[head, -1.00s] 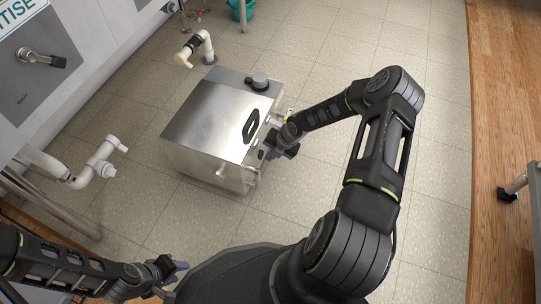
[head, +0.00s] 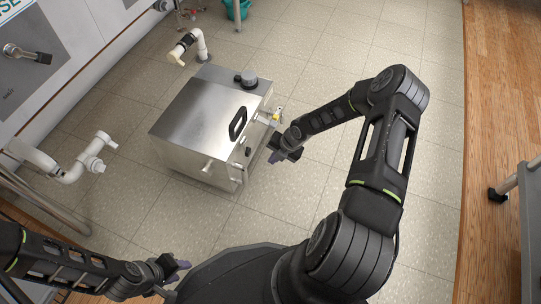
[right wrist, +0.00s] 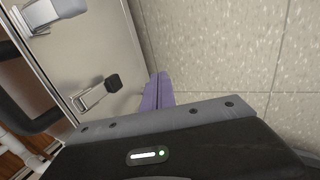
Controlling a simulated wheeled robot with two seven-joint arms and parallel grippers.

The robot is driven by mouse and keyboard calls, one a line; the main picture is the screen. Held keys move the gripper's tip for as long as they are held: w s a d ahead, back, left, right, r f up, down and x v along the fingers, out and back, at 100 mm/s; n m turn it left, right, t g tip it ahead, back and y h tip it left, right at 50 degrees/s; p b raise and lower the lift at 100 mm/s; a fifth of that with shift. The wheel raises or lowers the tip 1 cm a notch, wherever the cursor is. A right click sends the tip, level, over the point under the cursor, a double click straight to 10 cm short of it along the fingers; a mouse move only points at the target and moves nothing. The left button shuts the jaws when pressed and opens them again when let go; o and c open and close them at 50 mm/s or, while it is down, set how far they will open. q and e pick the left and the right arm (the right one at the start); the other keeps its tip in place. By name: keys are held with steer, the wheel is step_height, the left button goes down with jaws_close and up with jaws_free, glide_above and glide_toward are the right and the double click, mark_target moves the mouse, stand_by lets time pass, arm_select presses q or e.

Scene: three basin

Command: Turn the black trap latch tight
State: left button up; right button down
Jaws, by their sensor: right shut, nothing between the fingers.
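A steel trap box (head: 195,118) with a black lid handle (head: 237,123) stands on the floor. A small black latch (head: 248,152) is on its side facing my right arm. In the right wrist view the latch's black knob (right wrist: 113,83) sits at the end of a metal strip (right wrist: 88,98) on the steel side. My right gripper (head: 276,158) is beside that side, apart from the latch. Its purple fingers (right wrist: 157,92) are shut and empty, to the right of the knob. My left gripper (head: 178,272) is low in the head view, far from the box; its opening is unclear.
A second metal latch (right wrist: 50,12) shows on the box, and a yellow-tipped fitting (head: 276,117) is further along its side. White pipes (head: 88,160) stand at the left, with another pipe (head: 190,44) behind the box. Tiled floor (head: 320,220) is clear at right.

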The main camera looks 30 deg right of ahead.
steer(key=s+d+p, duration=0.2)
steer(key=s+d, duration=0.2)
steer(key=s, duration=0.2)
steer(key=shift+s+d, duration=0.2)
steer(key=shift+s, duration=0.05)
